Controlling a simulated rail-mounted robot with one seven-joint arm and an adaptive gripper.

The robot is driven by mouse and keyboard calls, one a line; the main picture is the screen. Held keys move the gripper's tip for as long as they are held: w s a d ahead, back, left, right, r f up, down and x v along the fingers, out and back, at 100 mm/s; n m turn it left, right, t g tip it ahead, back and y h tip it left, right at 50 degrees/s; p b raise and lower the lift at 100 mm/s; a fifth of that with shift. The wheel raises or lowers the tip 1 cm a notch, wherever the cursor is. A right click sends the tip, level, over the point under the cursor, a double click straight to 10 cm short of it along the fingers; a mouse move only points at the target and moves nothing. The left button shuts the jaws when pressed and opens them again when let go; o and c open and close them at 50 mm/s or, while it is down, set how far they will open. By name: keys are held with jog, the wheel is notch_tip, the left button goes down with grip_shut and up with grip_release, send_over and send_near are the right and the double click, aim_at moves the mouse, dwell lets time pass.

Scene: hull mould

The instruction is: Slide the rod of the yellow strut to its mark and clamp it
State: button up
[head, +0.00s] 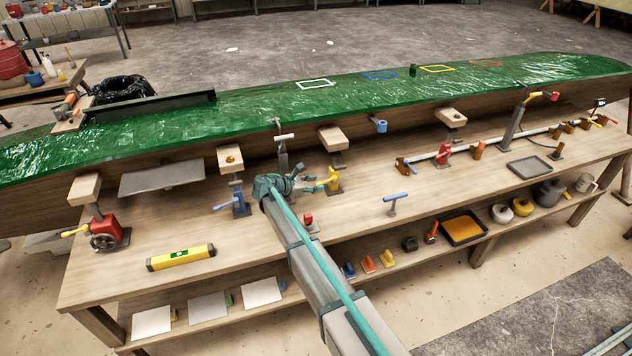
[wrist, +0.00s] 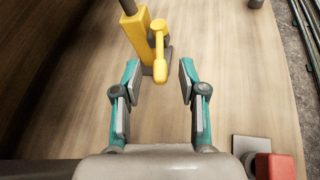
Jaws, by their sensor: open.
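The yellow strut (head: 333,180) stands upright on the bench under the green hull, with a wooden block (head: 332,138) on top. In the wrist view its yellow body (wrist: 137,38) is at the top, with a dark rod (wrist: 128,6) coming out of it and a yellow clamp lever (wrist: 159,45) on its near side. My gripper (head: 315,182) is open and empty just left of the strut in the head view. In the wrist view my gripper (wrist: 158,78) has its fingers apart, with the lever just beyond and between the fingertips. The mark on the rod cannot be made out.
A blue strut (head: 239,200) and a grey post (head: 282,155) stand to the left. A red-topped item (wrist: 275,166) on a grey plate is close to my gripper's right in the wrist view. Bare bench lies between.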

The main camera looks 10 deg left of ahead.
jog(key=shift+w+d+f, duration=0.2)
jog(key=shift+w+d, duration=0.1)
jog(key=shift+d, duration=0.05)
grip_shut()
